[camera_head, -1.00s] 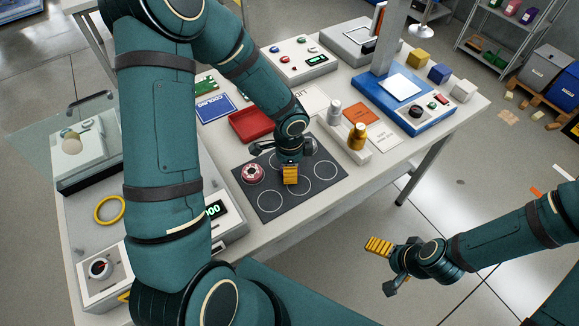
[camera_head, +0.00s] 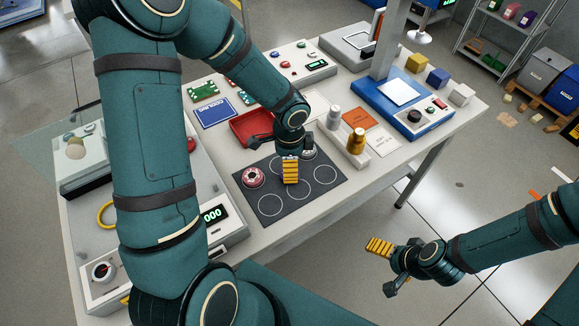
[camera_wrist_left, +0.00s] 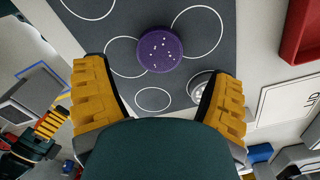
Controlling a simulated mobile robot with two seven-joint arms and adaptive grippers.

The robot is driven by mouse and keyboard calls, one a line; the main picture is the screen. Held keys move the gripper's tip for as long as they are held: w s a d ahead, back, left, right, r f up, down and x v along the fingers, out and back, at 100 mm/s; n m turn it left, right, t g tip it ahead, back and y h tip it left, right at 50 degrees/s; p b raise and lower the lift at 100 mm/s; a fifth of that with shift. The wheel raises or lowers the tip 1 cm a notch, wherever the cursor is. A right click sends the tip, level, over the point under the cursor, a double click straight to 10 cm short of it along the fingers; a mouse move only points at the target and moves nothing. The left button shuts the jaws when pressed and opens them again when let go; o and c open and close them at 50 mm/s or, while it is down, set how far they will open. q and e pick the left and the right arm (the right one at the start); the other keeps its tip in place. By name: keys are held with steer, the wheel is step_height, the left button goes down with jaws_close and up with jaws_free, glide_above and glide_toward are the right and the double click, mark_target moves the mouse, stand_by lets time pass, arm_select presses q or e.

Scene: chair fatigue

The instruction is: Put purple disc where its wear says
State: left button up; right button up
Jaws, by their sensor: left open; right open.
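The purple disc (camera_wrist_left: 160,50) lies flat on the dark mat (camera_wrist_left: 235,12) in the left wrist view, with small pale specks on its top. It overlaps the edges of the white circles drawn there. My left gripper (camera_wrist_left: 160,85) is open, its two yellow fingers apart, with the disc ahead of the gap between them. In the head view the left gripper (camera_head: 290,172) is over the mat (camera_head: 245,200), and I cannot make out the purple disc there. My right gripper (camera_head: 383,265) is open and empty, off the front side of the table.
A small silver piece (camera_wrist_left: 200,84) lies near the right finger. A red tray (camera_head: 255,128), silver and gold bottles (camera_head: 356,142), a blue device (camera_head: 440,115) and a display unit (camera_head: 230,228) surround the mat.

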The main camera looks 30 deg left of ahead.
arm_select(q)
step_height(320, 180, up, 8)
steer(key=p, duration=0.1)
arm_select(e)
steer(key=shift+w+r, duration=0.3)
steer(key=shift+r, duration=0.6)
arm_select(q)
steer(key=shift+d+f, duration=0.1)
steer(key=shift+f, duration=0.05)
arm_select(e)
steer(key=shift+d, duration=0.1)
